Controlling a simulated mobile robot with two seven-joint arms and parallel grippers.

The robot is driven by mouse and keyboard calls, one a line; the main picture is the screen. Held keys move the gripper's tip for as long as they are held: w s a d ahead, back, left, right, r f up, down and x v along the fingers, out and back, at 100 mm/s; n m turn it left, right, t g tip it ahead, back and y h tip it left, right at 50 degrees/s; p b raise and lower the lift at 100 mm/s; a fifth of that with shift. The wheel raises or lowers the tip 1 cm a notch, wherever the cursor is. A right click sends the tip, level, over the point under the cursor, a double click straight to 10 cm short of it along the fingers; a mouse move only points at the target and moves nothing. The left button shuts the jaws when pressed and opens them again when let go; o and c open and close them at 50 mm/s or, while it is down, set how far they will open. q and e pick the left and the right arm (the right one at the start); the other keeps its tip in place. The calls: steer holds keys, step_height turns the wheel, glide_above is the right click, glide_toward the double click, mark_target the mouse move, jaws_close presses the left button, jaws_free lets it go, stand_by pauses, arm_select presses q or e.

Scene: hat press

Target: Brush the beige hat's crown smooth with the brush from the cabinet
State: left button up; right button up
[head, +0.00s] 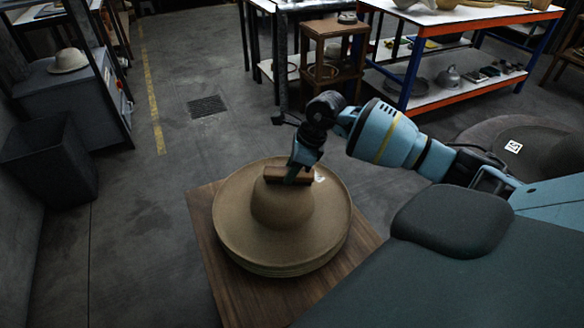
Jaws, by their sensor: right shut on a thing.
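The beige hat (243,228) lies brim down on top of a stack of similar brims, its round crown (281,207) facing up. The stack rests on a wooden board (212,275). My right gripper (299,172) is shut on the brush (275,175), a brown block held at the top of the crown. The brush overlaps the crown's upper part in the picture, and its underside is hidden, so full contact is hard to confirm. My left gripper is not in view.
A dark bin (52,165) stands on the left below a grey cabinet (72,100) with another beige hat (68,61). An orange-edged shelf unit (450,108) and a small wooden stand (328,62) are at the back. The floor (150,220) left of the board is clear.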

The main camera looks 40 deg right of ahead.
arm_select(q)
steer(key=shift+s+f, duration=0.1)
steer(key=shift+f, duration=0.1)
arm_select(e)
steer(key=shift+w+a, duration=0.7)
steer(key=shift+a, duration=0.05)
steer(key=shift+r+p, duration=1.8)
steer(key=shift+r, duration=2.3)
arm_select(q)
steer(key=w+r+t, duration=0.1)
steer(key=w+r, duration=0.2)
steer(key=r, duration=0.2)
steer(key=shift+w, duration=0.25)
arm_select(e)
steer(key=shift+f, duration=0.1)
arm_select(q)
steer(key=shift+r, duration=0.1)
